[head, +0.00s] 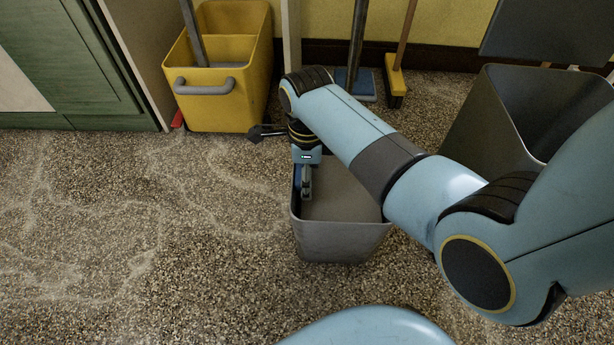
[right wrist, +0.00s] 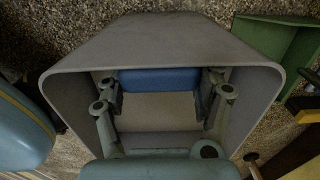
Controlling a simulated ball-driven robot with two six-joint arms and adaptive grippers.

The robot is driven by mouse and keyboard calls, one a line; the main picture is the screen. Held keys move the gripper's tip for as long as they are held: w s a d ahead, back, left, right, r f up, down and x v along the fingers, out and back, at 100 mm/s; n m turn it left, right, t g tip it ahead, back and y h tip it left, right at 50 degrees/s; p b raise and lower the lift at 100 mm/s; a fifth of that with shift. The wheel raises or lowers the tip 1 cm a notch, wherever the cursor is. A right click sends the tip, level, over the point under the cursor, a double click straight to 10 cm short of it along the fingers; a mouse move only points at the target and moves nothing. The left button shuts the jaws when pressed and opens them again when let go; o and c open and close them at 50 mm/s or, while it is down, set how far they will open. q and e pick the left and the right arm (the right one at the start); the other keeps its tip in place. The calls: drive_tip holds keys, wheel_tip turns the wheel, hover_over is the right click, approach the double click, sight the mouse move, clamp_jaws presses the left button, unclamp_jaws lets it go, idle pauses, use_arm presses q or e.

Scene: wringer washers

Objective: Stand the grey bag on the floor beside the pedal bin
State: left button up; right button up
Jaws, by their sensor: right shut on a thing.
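The grey bag (head: 340,243) is an open-topped, tapered grey shape, upright in the middle of the head view. My right gripper (head: 306,190) points down inside its left end. In the right wrist view the bag's rim (right wrist: 165,57) surrounds the fingers, and a blue part (right wrist: 158,79) sits between the fingertips, above a paler grey surface. The gripper is shut on this part. Whether the bag's base touches the floor is hard to tell. The pedal bin (head: 485,125), dark grey with its lid (head: 550,30) raised, stands to the right, partly behind my right arm. My left gripper is out of view.
A yellow mop bucket (head: 225,110) stands behind the bag to the left, near a green cabinet (head: 95,65). A yellow broom (head: 396,85) and a blue mop head (head: 358,85) stand by the back wall. The speckled floor (head: 130,240) is clear at left.

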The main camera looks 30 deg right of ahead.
idle(0.3)
drive_tip(key=o, duration=1.6)
drive_tip(key=shift+f, duration=0.1)
drive_tip(key=shift+o, duration=0.2)
